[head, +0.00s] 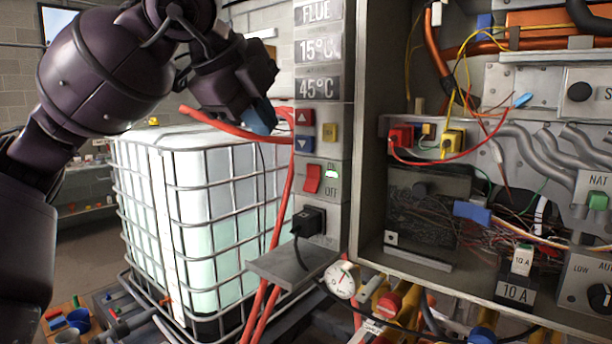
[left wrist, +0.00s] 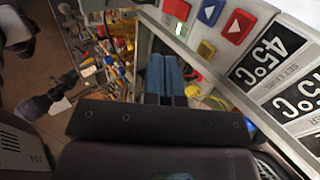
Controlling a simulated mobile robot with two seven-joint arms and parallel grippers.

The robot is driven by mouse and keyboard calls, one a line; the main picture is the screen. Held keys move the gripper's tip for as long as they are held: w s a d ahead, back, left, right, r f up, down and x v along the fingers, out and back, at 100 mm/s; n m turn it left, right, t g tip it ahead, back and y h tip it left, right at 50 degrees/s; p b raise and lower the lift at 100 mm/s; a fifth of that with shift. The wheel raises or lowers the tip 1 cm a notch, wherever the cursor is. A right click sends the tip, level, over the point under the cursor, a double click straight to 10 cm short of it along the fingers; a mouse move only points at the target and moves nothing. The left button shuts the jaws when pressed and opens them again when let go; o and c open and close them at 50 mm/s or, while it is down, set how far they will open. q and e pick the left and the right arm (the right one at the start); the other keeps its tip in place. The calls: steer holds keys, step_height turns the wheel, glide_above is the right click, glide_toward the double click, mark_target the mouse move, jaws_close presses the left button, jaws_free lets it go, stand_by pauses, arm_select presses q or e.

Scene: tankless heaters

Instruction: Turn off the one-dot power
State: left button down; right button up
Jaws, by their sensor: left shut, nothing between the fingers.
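The red rocker switch (head: 312,179) is on the grey control panel, beside ON and OFF labels and a lit green indicator (head: 331,171). A red switch also shows at the top of the left wrist view (left wrist: 176,8), near the green light. No dot marking is readable on the panel. My left gripper (head: 262,118) has blue fingertips and is shut and empty. In the head view it is up and left of the switch, apart from it. The shut fingers also show in the left wrist view (left wrist: 165,75). My right gripper is not seen.
Red and blue arrow buttons (head: 304,117) and a yellow button (head: 329,132) sit above the switch. A black plug (head: 308,221) is below it, over a small shelf (head: 300,262). An open wiring cabinet (head: 430,270) stands right, a caged tank (head: 215,180) behind. Red hoses run beside the panel.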

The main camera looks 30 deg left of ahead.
mark_target(313, 186)
arm_select(q)
steer(key=x, duration=0.4)
steer(key=p+x, duration=0.1)
steer(key=x, duration=0.3)
steer(key=w+p+x, duration=0.1)
steer(key=x, duration=0.4)
steer(key=shift+s+d+r, duration=0.1)
steer(key=shift+r, duration=0.3)
steer(key=shift+w+f, duration=0.25)
steer(key=shift+w, duration=0.1)
steer(key=shift+w+f, duration=0.1)
